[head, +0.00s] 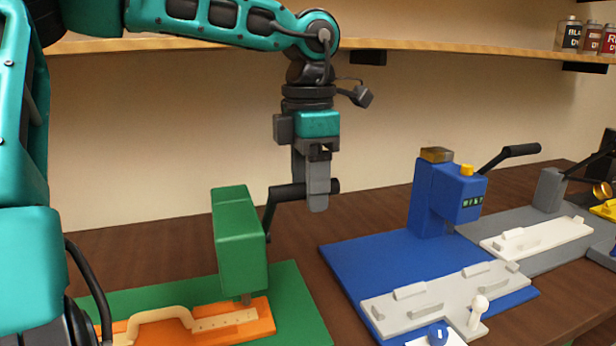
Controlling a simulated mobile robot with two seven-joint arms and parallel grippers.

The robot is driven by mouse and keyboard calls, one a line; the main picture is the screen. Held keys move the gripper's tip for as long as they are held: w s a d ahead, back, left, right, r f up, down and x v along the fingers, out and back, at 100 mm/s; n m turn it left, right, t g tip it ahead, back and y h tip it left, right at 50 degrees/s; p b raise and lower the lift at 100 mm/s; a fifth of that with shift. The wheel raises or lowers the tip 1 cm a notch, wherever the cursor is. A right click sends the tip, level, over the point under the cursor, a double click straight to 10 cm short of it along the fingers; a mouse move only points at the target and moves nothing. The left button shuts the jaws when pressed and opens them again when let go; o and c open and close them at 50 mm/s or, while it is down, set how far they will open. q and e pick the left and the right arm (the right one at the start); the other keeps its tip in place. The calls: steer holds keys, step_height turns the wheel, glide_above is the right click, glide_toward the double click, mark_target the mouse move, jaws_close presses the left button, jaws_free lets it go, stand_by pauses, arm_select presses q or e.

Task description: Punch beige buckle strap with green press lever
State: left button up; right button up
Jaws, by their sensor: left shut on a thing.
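The green press (239,240) stands at the lower left on a green base plate (299,300). Its black lever (274,200) rises on the right side and ends in a horizontal black handle (290,192). My left gripper (317,203) points down and is shut on the handle. The beige buckle strap (225,320) lies on an orange plate (262,329), with its curved part (162,312) at the left and a row of holes toward the press. The strap's far end lies near the punch pin below the press head. My right gripper is not in view.
A blue press (433,199) on a blue base (350,262) stands to the right, with a light grey fixture plate (440,300) in front. A grey press (549,190) with a white plate stands farther right. A wooden shelf (450,48) with cans runs along the wall.

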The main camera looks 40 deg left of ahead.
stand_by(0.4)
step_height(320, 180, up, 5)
steer(key=p, duration=0.5)
stand_by(0.8)
